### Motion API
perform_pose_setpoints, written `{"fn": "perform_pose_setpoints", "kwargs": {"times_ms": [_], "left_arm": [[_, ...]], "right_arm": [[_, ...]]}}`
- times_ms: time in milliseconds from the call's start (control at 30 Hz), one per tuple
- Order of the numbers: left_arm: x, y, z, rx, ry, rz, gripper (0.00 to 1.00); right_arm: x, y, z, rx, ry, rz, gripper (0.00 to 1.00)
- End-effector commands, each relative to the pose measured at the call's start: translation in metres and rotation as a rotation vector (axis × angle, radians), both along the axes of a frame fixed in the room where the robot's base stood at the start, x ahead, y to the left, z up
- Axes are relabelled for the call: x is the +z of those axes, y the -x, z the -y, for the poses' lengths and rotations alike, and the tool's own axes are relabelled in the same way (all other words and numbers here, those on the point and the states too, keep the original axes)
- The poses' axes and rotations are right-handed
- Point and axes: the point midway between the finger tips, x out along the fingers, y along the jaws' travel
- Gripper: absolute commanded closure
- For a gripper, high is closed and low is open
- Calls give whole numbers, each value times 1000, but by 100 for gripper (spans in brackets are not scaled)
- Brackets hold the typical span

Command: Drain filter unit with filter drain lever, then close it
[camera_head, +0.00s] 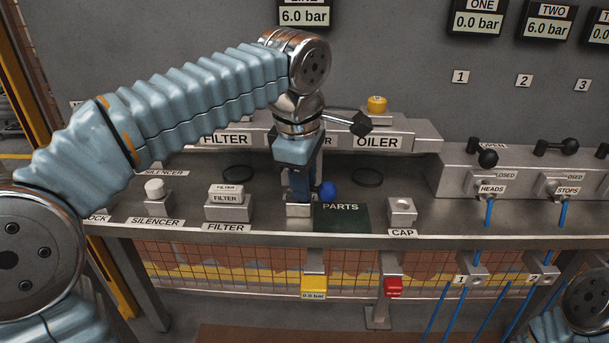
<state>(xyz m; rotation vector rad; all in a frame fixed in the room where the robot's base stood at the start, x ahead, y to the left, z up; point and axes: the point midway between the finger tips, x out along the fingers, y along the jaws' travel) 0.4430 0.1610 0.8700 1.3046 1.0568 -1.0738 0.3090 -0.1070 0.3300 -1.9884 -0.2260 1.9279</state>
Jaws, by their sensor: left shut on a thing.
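My left gripper (301,184) points down over the middle of the bench. Its dark fingers are shut, with a light metal block (299,210) right below them. A blue ball knob (327,191) sticks out just right of the fingers. What lies between the fingers is mostly hidden, so I cannot tell whether it is the drain lever with this knob. The FILTER label (226,139) is on the rear ledge, partly covered by my arm. My right gripper is out of view.
A block marked FILTER (228,208) and a SILENCER post (156,195) stand at left. A green PARTS mat (342,218) and a CAP block (402,211) lie at right. Black-knobbed levers (488,158) line the right bench.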

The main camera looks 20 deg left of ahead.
Motion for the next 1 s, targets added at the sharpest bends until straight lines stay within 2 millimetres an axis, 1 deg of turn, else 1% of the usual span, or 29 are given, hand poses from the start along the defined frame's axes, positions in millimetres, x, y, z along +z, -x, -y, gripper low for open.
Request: {"fn": "perform_pose_setpoints", "kwargs": {"times_ms": [100, 600, 1000], "left_arm": [[3, 0, -1, -107, 1, 6, 100], [3, 4, -4, -581, 1, 7, 100], [2, 6, -8, -952, 0, 7, 100]], "right_arm": [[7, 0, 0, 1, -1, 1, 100], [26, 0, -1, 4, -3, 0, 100], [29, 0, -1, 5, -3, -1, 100]]}}
